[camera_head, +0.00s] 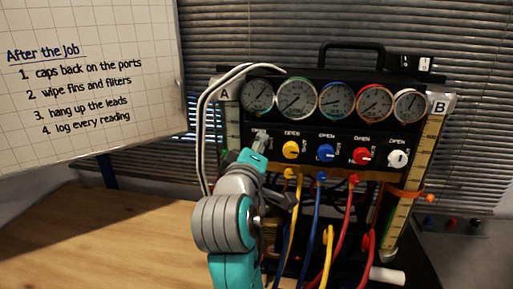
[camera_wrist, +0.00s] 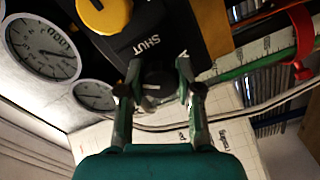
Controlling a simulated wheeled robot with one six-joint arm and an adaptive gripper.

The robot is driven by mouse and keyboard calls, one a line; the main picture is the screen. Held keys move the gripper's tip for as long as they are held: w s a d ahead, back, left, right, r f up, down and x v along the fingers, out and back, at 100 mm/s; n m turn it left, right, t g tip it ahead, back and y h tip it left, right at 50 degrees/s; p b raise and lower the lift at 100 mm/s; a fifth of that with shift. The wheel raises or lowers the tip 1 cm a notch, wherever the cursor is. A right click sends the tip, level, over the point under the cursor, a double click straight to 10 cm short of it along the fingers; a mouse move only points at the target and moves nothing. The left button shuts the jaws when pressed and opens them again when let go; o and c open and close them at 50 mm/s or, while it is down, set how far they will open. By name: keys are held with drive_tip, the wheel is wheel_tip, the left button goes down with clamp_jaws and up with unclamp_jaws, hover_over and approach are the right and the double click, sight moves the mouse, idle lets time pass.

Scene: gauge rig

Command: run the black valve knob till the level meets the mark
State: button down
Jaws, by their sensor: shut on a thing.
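The black valve knob (camera_wrist: 156,84) sits between my gripper's fingertips (camera_wrist: 154,82) in the wrist view, under the word SHUT. My gripper (camera_head: 260,143) is shut on it. In the head view my gripper and arm cover the knob. Tube A (camera_head: 232,128) stands at the rig's left, its lower part hidden by my arm. In the wrist view a scaled tube (camera_wrist: 256,56) with green in it runs to the upper right, and a red ring mark (camera_wrist: 301,42) clasps it. I cannot tell where the green level ends against this mark.
Yellow (camera_head: 291,149), blue (camera_head: 325,153), red (camera_head: 362,156) and white (camera_head: 397,158) knobs line the panel beside my gripper, below several round gauges (camera_head: 297,98). Coloured hoses (camera_head: 317,225) hang in front. Tube B (camera_head: 416,160) with an orange clip (camera_head: 403,192) stands right. The bench (camera_head: 120,240) is clear at left.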

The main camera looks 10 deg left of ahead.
drive_tip(key=n, duration=0.3)
drive_tip(key=shift+n, duration=2.1)
drive_tip(key=c, duration=0.8)
unclamp_jaws()
drive_tip(key=shift+o, duration=0.2)
drive_tip(key=shift+s, duration=0.1)
drive_tip(key=s, duration=1.1)
drive_tip(key=shift+s+a, duration=0.25)
drive_tip(key=shift+s, duration=0.15)
